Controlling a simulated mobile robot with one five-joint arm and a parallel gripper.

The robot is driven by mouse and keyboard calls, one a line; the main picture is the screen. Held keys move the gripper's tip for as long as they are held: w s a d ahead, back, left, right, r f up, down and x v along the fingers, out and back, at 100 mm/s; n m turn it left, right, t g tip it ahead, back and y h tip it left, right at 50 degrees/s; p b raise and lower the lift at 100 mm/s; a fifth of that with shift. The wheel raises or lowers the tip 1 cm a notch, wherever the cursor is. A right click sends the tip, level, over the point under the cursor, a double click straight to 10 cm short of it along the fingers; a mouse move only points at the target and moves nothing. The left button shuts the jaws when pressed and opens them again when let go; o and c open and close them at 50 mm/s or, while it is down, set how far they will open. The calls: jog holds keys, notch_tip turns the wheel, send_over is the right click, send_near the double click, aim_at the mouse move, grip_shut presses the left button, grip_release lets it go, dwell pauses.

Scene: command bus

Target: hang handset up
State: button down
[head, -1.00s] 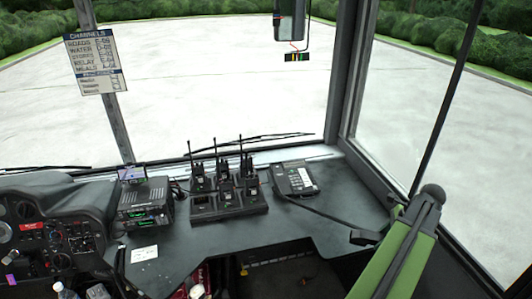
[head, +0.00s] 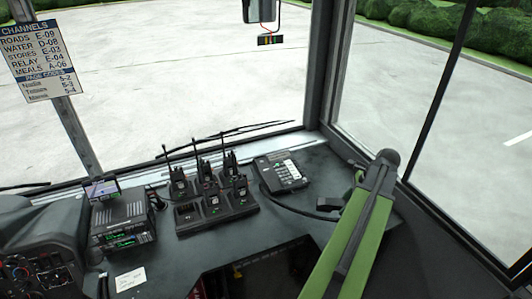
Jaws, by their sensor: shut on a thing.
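The black desk phone base (head: 280,174) with white keys sits on the right part of the dark dashboard shelf. A dark cord runs from it to a small black block, which looks like the end of the handset (head: 328,204), apart from the base and to its lower right. My green arm link crosses in front there. My gripper (head: 343,203) is mostly hidden behind that link, shut on the handset. Its fingers and the rest of the handset cannot be made out.
A charger rack (head: 218,217) with several walkie-talkies stands left of the phone. A radio set (head: 124,219) with a small screen stands farther left. A white note (head: 131,280) lies in front. The windscreen closes off the back; some bare shelf shows around the phone.

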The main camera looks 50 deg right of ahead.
jog(key=w+d+m+t+h, duration=0.1)
jog(key=w+d+m, duration=0.2)
jog(key=w, duration=0.8)
jog(key=r+m+t+h, duration=0.15)
jog(key=m+h, duration=0.25)
jog(key=m, duration=0.4)
send_over(266, 170)
jog(key=s, duration=0.2)
jog(key=shift+g, duration=0.35)
jog(key=f+b, duration=0.4)
jog(key=f, duration=0.1)
jog(key=a+f+b, duration=0.1)
jog(key=f+b, duration=0.1)
jog(key=b, duration=0.1)
jog(key=shift+s+f, duration=0.15)
jog(key=shift+s, duration=0.1)
jog(key=c, duration=0.8)
grip_release()
